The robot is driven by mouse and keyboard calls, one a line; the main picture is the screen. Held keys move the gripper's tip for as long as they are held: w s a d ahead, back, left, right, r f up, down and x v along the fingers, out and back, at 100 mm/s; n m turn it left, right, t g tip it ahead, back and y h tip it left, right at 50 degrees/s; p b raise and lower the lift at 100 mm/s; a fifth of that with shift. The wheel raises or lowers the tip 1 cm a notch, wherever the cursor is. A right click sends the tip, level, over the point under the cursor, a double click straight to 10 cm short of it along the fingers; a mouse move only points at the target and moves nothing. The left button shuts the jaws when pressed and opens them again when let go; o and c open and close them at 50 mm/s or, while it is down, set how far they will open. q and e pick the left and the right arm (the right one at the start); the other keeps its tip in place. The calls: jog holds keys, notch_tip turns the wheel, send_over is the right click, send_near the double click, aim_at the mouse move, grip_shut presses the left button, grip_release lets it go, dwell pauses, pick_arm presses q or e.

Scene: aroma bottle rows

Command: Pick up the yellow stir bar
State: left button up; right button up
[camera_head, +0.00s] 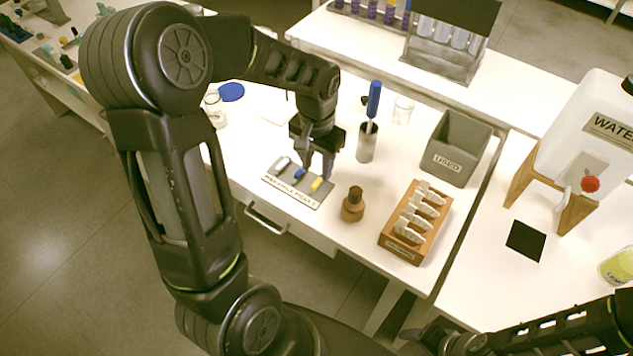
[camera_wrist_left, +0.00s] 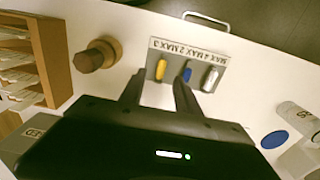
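The yellow stir bar (camera_head: 316,184) lies at the right end of a small grey holder (camera_head: 311,200), beside a blue bar (camera_head: 299,174) and a white bar (camera_head: 283,163). My left gripper (camera_head: 318,174) points down just over the holder, close to the yellow bar. In the left wrist view the gripper (camera_wrist_left: 159,85) is open, and the yellow bar (camera_wrist_left: 161,70) shows between its fingertips. Nothing is held in it. The holder's front label (camera_wrist_left: 187,50) also shows there. My right arm enters at the lower right of the head view; its finger state is unclear.
A brown bottle (camera_head: 353,204) stands right of the holder. A wooden rack (camera_head: 388,243), a grey USED bin (camera_head: 457,148) and a metal cup (camera_head: 366,146) with a blue-handled tool (camera_head: 374,99) stand further right and behind. A blue disc (camera_head: 231,92) lies at back left.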

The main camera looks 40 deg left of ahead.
aim_at(317, 182)
pick_arm(q)
jog(key=shift+w+a+f+p, duration=0.15)
jog(key=shift+f+p, duration=0.45)
jog(key=shift+f, duration=2)
grip_shut()
